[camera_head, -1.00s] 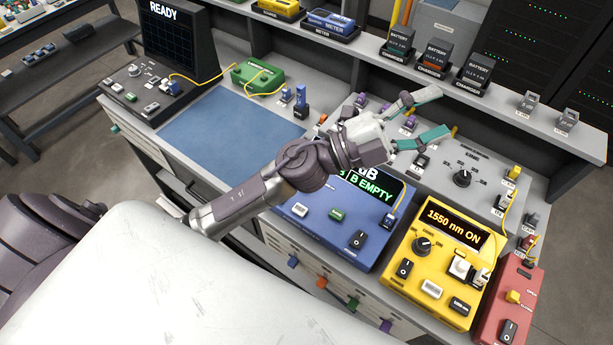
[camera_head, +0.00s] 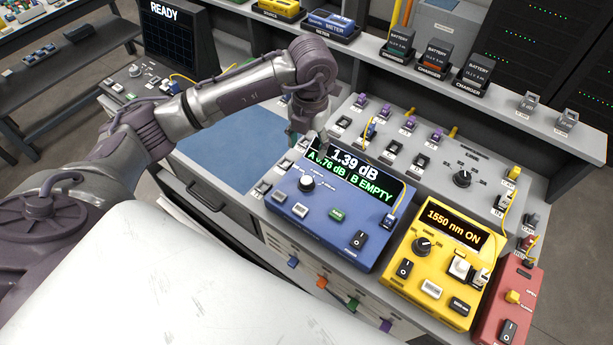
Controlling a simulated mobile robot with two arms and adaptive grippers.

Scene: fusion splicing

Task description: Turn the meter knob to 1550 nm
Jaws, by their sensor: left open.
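The blue meter (camera_head: 330,222) stands on the bench front in the middle of the head view. Its screen (camera_head: 352,172) reads 1.39 dB, with A 0.76 dB and B EMPTY below. My left gripper (camera_head: 305,140) points down behind the meter's upper left corner, open and empty, apart from the knob. Its teal fingertips are partly hidden by the wrist. My right gripper is not in view.
A yellow source box (camera_head: 432,290) reading 1550 nm ON stands right of the meter, with a red box (camera_head: 512,300) beyond it. A grey switch panel (camera_head: 430,165) lies behind. A blue mat (camera_head: 215,150) lies to the left, partly under my arm.

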